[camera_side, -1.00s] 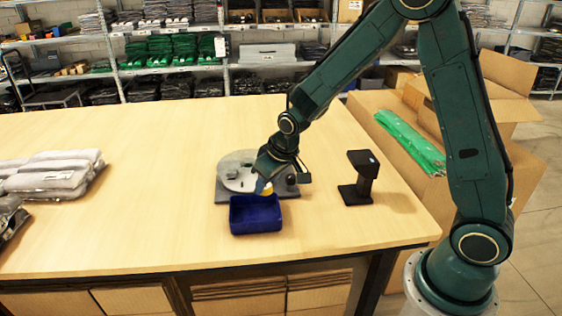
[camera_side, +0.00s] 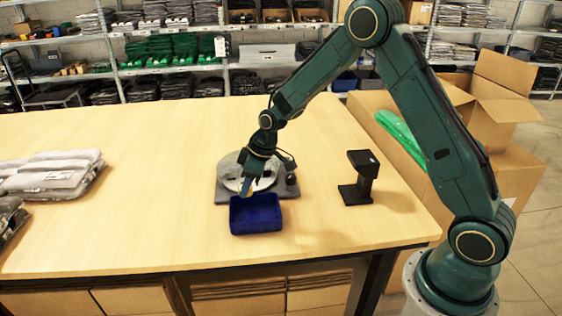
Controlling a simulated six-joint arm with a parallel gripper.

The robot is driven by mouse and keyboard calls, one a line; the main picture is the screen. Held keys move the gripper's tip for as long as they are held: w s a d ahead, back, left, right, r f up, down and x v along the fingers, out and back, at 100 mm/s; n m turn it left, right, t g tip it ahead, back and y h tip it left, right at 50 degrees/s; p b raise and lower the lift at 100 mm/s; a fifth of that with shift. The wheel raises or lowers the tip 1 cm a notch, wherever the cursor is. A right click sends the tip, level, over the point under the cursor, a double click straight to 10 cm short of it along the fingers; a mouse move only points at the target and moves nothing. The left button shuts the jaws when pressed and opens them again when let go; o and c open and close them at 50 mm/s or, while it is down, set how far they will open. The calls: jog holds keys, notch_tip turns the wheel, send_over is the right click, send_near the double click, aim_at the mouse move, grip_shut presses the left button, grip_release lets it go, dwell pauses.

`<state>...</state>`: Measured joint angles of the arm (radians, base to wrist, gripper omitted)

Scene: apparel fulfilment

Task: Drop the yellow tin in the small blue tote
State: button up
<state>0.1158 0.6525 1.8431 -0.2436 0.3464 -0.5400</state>
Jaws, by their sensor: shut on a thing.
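The small blue tote (camera_side: 255,217) stands on the table in front of a round-plated device. My gripper (camera_side: 248,188) points down just above the tote's back edge, toward its left side. It is shut on the yellow tin (camera_side: 252,187), of which only a sliver of yellow shows between the fingers. The rest of the tin is hidden by the gripper. The inside of the tote looks empty from here, though its floor is dark.
The device with a grey base and pale round plate (camera_side: 229,172) sits right behind the tote. A black stand-like scanner (camera_side: 359,178) is to the right. Grey bagged garments (camera_side: 52,176) lie at the left. The table between is clear.

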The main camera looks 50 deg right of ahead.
jog(key=shift+w+d+f+n+y, duration=0.15)
jog(key=shift+w+f+n+y, duration=0.1)
jog(key=shift+w+f+n, duration=0.3)
jog(key=shift+w+d+f+n+y, duration=0.15)
jog(key=shift+w+f+n+y, duration=0.15)
jog(key=shift+w+n, duration=0.45)
jog(key=shift+s+f, duration=0.15)
jog(key=shift+f, duration=0.05)
jog(key=shift+f, duration=2)
jog(key=o, duration=1)
jog(key=shift+o, duration=0.2)
jog(key=shift+r, duration=0.1)
